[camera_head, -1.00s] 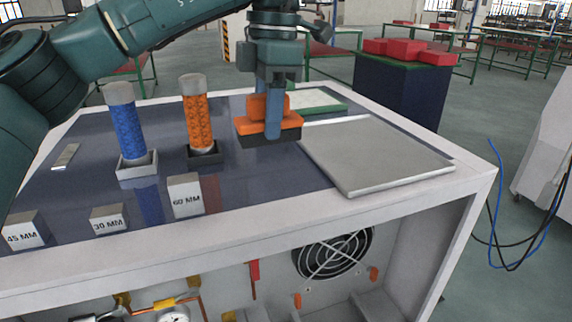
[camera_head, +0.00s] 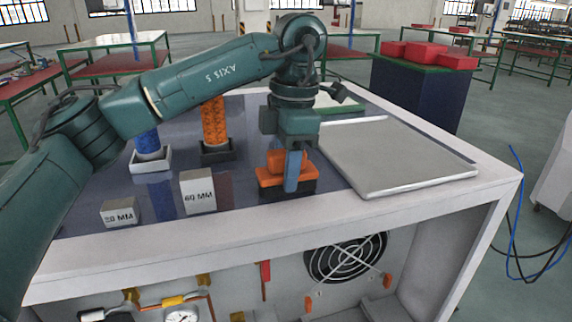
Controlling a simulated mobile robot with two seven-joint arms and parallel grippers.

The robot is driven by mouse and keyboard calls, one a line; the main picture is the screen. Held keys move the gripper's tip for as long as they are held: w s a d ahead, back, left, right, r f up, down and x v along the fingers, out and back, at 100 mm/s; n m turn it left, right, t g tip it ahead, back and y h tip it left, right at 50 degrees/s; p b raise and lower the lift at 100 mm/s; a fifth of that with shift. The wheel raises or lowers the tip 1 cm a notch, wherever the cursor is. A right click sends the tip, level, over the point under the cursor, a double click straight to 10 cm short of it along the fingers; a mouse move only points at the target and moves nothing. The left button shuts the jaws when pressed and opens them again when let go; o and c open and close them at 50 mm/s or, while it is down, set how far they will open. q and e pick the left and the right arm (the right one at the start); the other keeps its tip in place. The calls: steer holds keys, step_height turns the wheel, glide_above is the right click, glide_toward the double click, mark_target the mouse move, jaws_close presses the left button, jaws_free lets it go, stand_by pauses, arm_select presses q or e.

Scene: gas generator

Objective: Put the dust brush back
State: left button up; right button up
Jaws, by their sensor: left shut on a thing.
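The dust brush (camera_head: 270,180) has an orange body and handle with a dark bristle base. My left gripper (camera_head: 292,172), with blue fingers, points down and is shut on the brush's orange handle. The brush is upright, over the dark table top near the front edge, just left of the grey metal tray. I cannot tell whether its base touches the surface. My right gripper is not in the picture.
An orange cylinder (camera_head: 214,128) and a blue cylinder (camera_head: 147,143) stand in holders behind my left arm. Blocks marked 60 MM (camera_head: 198,192) and 30 MM (camera_head: 120,213) sit at the front. The flat grey tray (camera_head: 400,160) lies to the right. A green-edged board (camera_head: 345,103) lies at the back.

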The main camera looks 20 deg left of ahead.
arm_select(q)
steer(key=shift+f, duration=0.15)
steer(key=o, duration=1)
